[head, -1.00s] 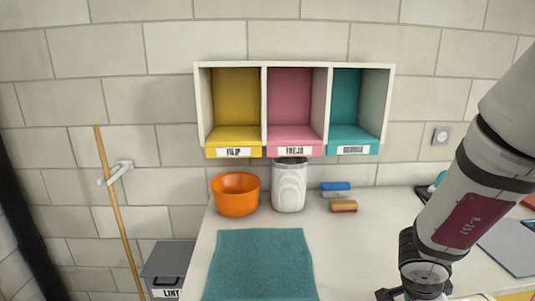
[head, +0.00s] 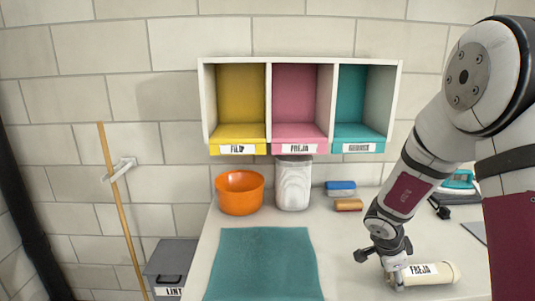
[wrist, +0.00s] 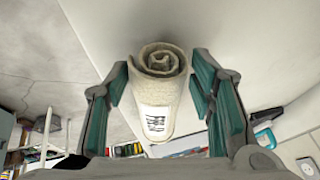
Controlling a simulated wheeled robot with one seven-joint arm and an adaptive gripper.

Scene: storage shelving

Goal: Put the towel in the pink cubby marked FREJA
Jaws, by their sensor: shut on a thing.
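The towel (head: 436,273) is a cream roll with a white FREJA label, level at the right front of the counter in the head view. My gripper (head: 393,277) is shut on it near its left end. In the wrist view the towel (wrist: 158,95) shows its spiral end and label between the teal-padded fingers of my gripper (wrist: 160,85). I cannot tell whether it still touches the counter. The pink cubby (head: 297,102) is the middle one of a white wall unit, marked FREJA on its front. It looks empty, above and left of my gripper.
A yellow cubby (head: 240,95) and a teal cubby (head: 353,132) flank the pink one. Below stand an orange bowl (head: 239,193), a white canister (head: 293,187) and blue and orange brushes (head: 347,196). A teal mat (head: 264,265) lies flat. An iron (head: 457,181) stands behind my arm.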

